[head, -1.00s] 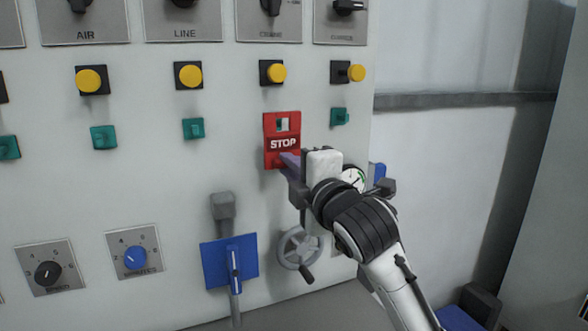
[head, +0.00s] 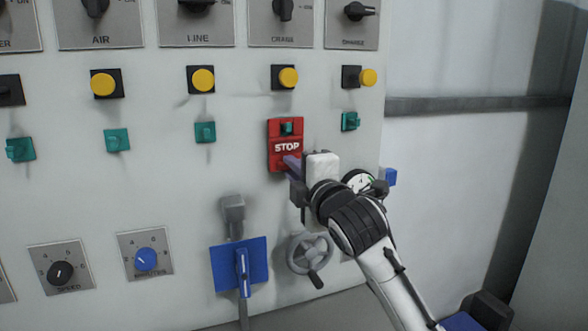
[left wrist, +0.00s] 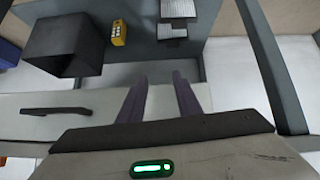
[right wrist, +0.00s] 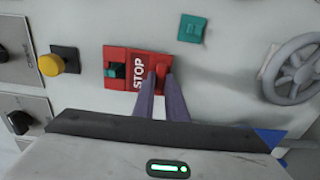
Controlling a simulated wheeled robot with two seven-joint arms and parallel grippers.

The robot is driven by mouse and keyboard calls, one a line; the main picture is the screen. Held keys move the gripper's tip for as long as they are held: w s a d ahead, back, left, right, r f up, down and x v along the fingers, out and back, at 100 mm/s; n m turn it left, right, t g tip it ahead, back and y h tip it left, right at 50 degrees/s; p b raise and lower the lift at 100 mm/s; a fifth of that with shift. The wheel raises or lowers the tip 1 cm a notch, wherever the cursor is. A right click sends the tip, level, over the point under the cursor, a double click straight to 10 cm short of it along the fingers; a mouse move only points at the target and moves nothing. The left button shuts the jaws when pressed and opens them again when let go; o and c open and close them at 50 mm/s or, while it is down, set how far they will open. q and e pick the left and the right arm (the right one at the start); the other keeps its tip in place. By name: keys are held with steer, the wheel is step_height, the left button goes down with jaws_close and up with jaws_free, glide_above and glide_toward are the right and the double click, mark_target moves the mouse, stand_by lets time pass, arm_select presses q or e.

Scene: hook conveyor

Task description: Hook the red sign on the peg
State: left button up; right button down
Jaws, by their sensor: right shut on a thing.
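The red STOP sign (head: 285,149) is upright against the panel, in the column of the crane switch. Its window near the top shows a teal peg (head: 287,128) inside it. The right wrist view also shows this peg (right wrist: 117,71) within the window of the sign (right wrist: 138,83). I cannot tell how far the peg reaches through. My right gripper (head: 291,166) is shut on the red tab at the sign's lower end; the tab shows between its fingers (right wrist: 160,80). My left gripper (left wrist: 160,92) is open and empty, away from the panel, and outside the head view.
Other teal pegs (head: 205,132) (head: 350,121) sit on either side, below yellow buttons (head: 203,79). A black bin (left wrist: 65,47) stands in the left wrist view.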

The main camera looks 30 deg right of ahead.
stand_by(0.4)
steer(key=c, duration=1.7)
jaws_free()
steer(key=b+v, duration=0.4)
steer(key=v, duration=0.6)
steer(key=shift+s+a, duration=0.1)
steer(key=shift+s, duration=0.1)
